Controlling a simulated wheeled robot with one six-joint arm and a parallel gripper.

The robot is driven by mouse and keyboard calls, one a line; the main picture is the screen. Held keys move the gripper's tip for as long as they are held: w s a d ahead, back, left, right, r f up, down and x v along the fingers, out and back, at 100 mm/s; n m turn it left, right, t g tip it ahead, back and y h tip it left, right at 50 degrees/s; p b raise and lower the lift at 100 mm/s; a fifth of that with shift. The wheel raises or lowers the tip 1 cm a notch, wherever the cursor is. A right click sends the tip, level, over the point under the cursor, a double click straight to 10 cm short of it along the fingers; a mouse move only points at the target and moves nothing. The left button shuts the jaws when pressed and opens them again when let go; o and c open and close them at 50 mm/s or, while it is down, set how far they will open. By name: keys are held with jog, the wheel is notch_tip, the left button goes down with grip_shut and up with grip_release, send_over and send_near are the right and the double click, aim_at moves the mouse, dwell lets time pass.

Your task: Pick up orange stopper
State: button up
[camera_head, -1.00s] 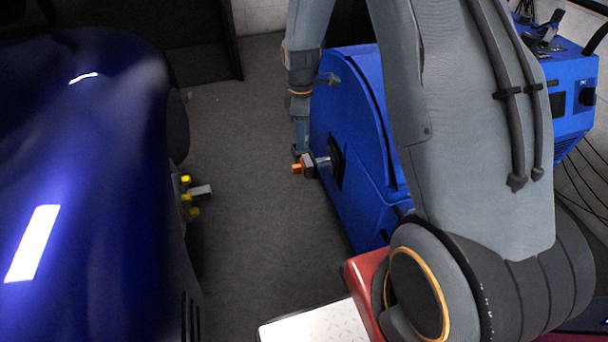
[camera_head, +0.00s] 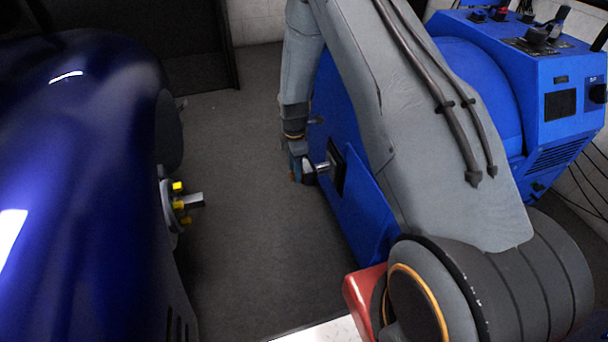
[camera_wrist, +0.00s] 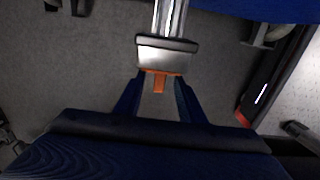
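The orange stopper (camera_wrist: 160,82) sits on the end of a metal fitting (camera_wrist: 167,52) on a shaft. The shaft sticks out from the side of the blue dynamometer (camera_head: 363,205). In the wrist view my gripper (camera_wrist: 158,84) is open, with one dark blue finger on each side of the stopper and a visible gap around it. In the head view my gripper (camera_head: 299,172) is at the shaft's end and hides most of the stopper.
A glossy blue car body (camera_head: 80,190) stands at the left, with a wheel hub (camera_head: 178,203) bearing yellow caps and a grey stub. Grey floor (camera_head: 235,150) lies clear between car and dynamometer. A blue control box (camera_head: 560,100) is at the right.

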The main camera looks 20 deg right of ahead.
notch_tip(320, 180, down, 2)
jog(key=shift+f, duration=0.1)
grip_shut()
dwell(0.4)
